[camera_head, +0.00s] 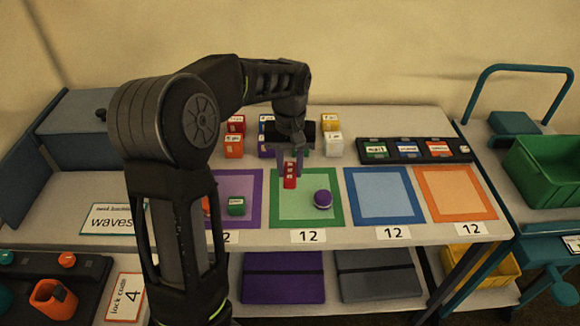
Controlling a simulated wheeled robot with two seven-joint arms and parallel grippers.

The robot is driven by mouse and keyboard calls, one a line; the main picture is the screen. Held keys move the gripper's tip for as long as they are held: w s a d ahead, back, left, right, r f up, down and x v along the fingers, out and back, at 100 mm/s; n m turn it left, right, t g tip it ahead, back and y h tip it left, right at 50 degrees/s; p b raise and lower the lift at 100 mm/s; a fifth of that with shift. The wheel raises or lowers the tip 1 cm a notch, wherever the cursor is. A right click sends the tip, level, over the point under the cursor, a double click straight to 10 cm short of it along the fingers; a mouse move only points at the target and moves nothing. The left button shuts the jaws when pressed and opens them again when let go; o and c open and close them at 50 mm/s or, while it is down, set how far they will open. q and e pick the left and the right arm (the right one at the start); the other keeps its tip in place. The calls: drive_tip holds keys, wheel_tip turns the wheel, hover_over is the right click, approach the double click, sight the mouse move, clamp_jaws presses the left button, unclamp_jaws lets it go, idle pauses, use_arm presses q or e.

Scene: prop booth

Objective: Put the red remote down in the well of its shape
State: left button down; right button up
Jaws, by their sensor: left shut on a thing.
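My left gripper (290,163) points down over the green-bordered mat (277,213) and is shut on the red remote (290,178). The remote is small, upright and has pale marks on its face; I cannot tell whether its lower end touches the mat. A purple round thing (323,199) sits on the same mat, to the right of the remote. I cannot make out a well of the remote's shape. My right gripper is not in view.
Purple (255,180), blue (384,217) and orange (457,214) bordered mats flank the green one. Several coloured blocks stand behind. A dark labelled strip (450,158) lies back right. A dark board (90,272) with orange pieces is at lower left. The blue and orange mats are bare.

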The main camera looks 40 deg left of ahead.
use_arm(q)
drive_tip(key=w+d+f+m, duration=0.1)
drive_tip(key=w+d+m, duration=0.1)
drive_tip(key=d, duration=0.6)
drive_tip(key=w+d+f+m, duration=0.2)
drive_tip(key=d+m, duration=0.2)
drive_tip(key=d, duration=0.5)
drive_tip(key=shift+w+f+m, duration=0.15)
drive_tip(key=shift+m, duration=0.25)
drive_tip(key=shift+d, duration=0.15)
